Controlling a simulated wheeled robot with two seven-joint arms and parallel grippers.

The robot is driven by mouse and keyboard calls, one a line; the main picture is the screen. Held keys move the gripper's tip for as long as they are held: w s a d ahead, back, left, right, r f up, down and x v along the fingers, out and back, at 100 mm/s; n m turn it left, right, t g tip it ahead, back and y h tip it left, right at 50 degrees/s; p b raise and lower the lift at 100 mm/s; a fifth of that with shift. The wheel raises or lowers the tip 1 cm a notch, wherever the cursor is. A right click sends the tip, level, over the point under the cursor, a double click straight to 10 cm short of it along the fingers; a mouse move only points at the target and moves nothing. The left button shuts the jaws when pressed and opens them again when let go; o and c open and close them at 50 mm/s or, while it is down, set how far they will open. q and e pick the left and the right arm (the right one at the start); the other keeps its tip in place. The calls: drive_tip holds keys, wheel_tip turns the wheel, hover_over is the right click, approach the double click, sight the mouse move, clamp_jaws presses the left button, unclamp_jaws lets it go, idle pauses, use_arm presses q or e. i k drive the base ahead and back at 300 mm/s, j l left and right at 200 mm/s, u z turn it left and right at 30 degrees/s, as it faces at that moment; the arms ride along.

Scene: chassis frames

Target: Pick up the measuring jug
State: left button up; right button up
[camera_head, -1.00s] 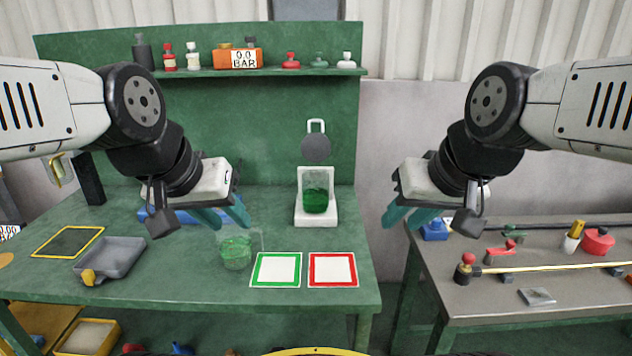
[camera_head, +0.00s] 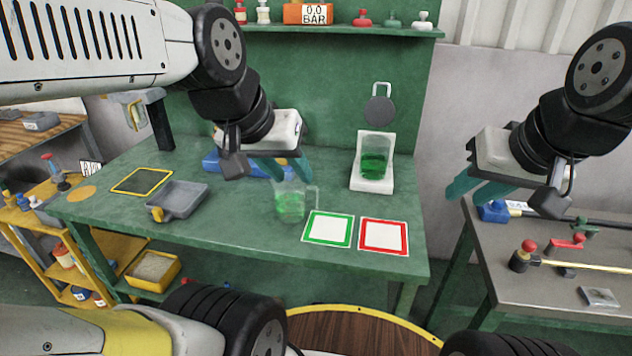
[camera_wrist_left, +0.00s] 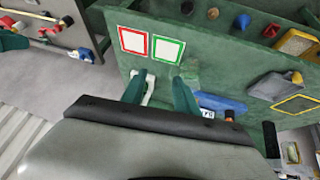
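The measuring jug (camera_head: 291,204) is clear with green liquid and a handle on its right side. It stands upright on the green bench (camera_head: 240,225), left of the green-framed card (camera_head: 328,229). In the left wrist view the jug (camera_wrist_left: 190,66) is faint, partly hidden by a fingertip. My left gripper (camera_head: 285,172) is open and empty, above and behind the jug, apart from it. Its two teal fingers also show in the left wrist view (camera_wrist_left: 160,92). My right gripper (camera_head: 472,190) is open and empty, off the bench's right side.
A beaker of green liquid (camera_head: 376,157) stands on a white scale (camera_head: 372,183) behind the cards. A red-framed card (camera_head: 383,237), grey tray (camera_head: 180,200) and blue object (camera_head: 212,162) lie on the bench. A grey side table (camera_head: 540,285) stands right.

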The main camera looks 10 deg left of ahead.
sight(290, 195)
drive_tip(key=l+u, duration=0.1)
drive_tip(key=u, duration=1.4)
drive_tip(key=k+l+u, duration=0.1)
drive_tip(key=k+l, duration=0.15)
drive_tip(key=k+l+u, duration=0.15)
drive_tip(key=k, duration=0.3)
drive_tip(key=i+l, duration=0.1)
drive_tip(key=l, duration=0.35)
